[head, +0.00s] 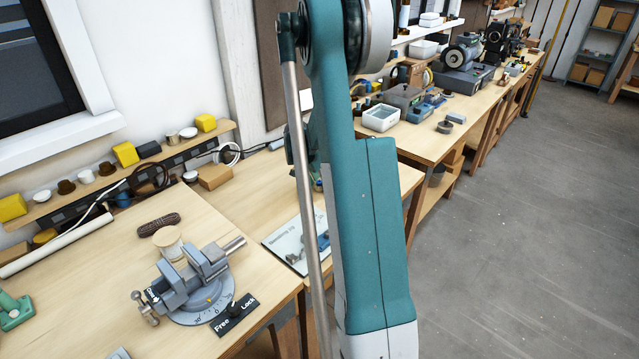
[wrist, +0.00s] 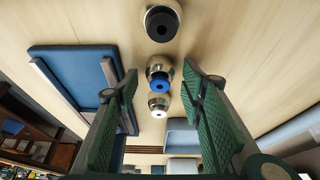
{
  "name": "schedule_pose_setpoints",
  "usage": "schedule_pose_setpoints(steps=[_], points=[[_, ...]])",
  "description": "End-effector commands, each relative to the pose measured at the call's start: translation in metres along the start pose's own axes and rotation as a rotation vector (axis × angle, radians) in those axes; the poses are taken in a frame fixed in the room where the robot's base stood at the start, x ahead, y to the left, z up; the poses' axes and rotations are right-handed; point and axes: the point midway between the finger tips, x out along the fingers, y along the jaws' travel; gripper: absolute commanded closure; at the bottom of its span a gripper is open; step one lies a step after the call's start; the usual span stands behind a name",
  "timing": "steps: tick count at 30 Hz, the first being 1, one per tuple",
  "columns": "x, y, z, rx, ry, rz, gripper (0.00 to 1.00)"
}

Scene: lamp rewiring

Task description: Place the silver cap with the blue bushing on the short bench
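The silver cap with the blue bushing (wrist: 160,74) is in the wrist view, on a pale wooden surface (wrist: 225,30). It is the middle one of a row of three silver caps. My gripper (wrist: 162,76) is open, with one green ridged finger on each side of this cap in the picture. No contact shows, and I cannot tell how far the fingertips are from it. In the head view my arm covers the middle, and the gripper and caps are hidden. I cannot tell which of the benches there is the short bench.
In the wrist view, a cap with a black bushing (wrist: 161,24) and one with a white bushing (wrist: 159,104) flank the blue one. A blue-padded tray (wrist: 75,75) is at left. In the head view, a vise (head: 195,280) stands on the left bench.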

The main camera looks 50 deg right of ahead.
Motion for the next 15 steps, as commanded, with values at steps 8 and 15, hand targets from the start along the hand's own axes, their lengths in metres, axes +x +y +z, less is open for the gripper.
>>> schedule_pose_setpoints(steps=[8,15], points=[[-0.004,0.000,-0.002,0.000,0.000,0.000,0.60],[-0.022,0.000,-0.001,-0.001,0.000,0.000,0.60]])
